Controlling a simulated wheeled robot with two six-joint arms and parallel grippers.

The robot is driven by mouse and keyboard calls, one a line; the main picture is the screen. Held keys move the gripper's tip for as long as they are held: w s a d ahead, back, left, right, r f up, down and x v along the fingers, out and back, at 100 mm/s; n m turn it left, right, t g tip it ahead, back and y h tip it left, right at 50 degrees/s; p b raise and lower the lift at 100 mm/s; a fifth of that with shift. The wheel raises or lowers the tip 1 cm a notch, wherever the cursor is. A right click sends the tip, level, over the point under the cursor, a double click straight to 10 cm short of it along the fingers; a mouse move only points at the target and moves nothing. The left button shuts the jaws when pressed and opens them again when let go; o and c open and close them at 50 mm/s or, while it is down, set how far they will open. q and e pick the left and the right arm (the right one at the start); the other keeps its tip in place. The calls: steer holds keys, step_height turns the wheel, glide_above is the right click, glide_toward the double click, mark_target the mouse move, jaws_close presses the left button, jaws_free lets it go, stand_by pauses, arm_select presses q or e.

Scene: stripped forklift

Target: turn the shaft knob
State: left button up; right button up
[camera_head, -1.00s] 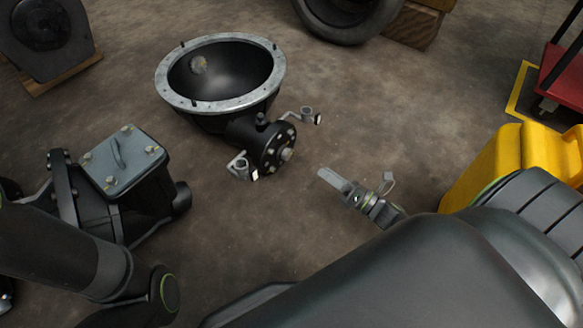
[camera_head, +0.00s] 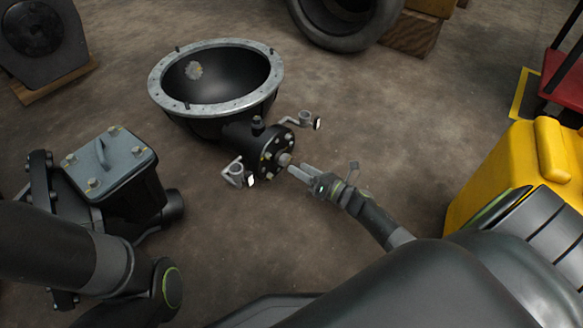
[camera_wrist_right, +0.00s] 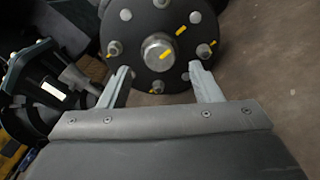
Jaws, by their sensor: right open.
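The shaft knob (camera_head: 284,160) is a small round metal cap at the centre of a dark bolted flange (camera_head: 270,157) on the black bell-shaped housing. In the right wrist view the knob (camera_wrist_right: 157,48) carries a yellow mark and faces the camera. My right gripper (camera_head: 300,171) is open, its fingertips close to the knob in the head view. In the right wrist view its fingers (camera_wrist_right: 158,70) lie left and right of the knob, apart from it; nothing is between them. My left arm shows at the left, but its gripper is not in view.
Two grey clamp-like brackets (camera_head: 236,173) (camera_head: 304,120) stick out either side of the flange. A grey-topped dark machine part (camera_head: 107,165) stands at the left. A yellow block (camera_head: 522,170) is at the right. The floor between is clear.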

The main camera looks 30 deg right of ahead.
mark_target(287, 161)
steer(key=shift+b+x, duration=0.55)
steer(key=shift+x, duration=1.6)
steer(key=shift+c, duration=0.4)
steer(key=c, duration=0.9)
steer(key=shift+m, duration=0.4)
steer(key=m+p, duration=0.1)
steer(key=m, duration=0.1)
steer(key=shift+r+m, duration=0.1)
steer(key=shift+m, duration=0.2)
steer(key=shift+m+p, duration=0.75)
steer(key=shift+m, duration=1.05)
